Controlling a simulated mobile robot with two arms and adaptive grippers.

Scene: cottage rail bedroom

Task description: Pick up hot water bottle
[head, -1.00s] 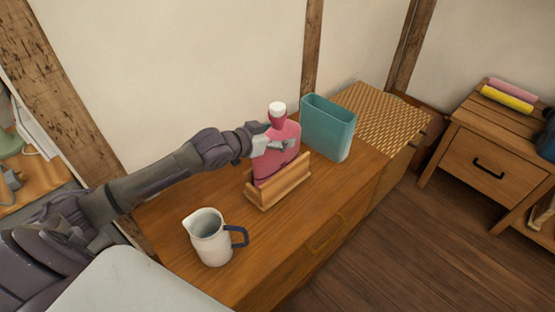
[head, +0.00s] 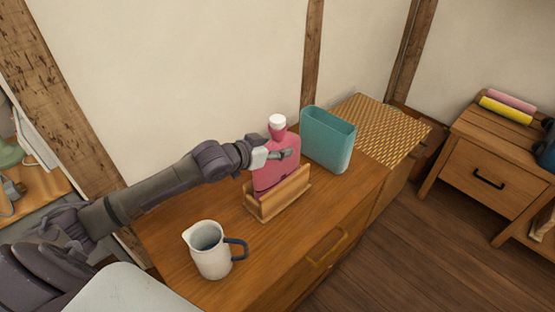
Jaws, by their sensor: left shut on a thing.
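The pink hot water bottle (head: 270,178) with a white cap stands upright in a wooden rack (head: 280,196) on the wooden cabinet. My left gripper (head: 284,155) reaches in from the left and is shut on the upper body of the bottle, just below its neck. The bottle's lower part is hidden behind the rack's front board. My right gripper is not in view.
A teal open bin (head: 328,140) stands close to the right of the bottle. A white jug (head: 209,252) with a dark handle stands in front, near my left arm. A woven surface (head: 379,127) lies beyond the bin. The wall is close behind.

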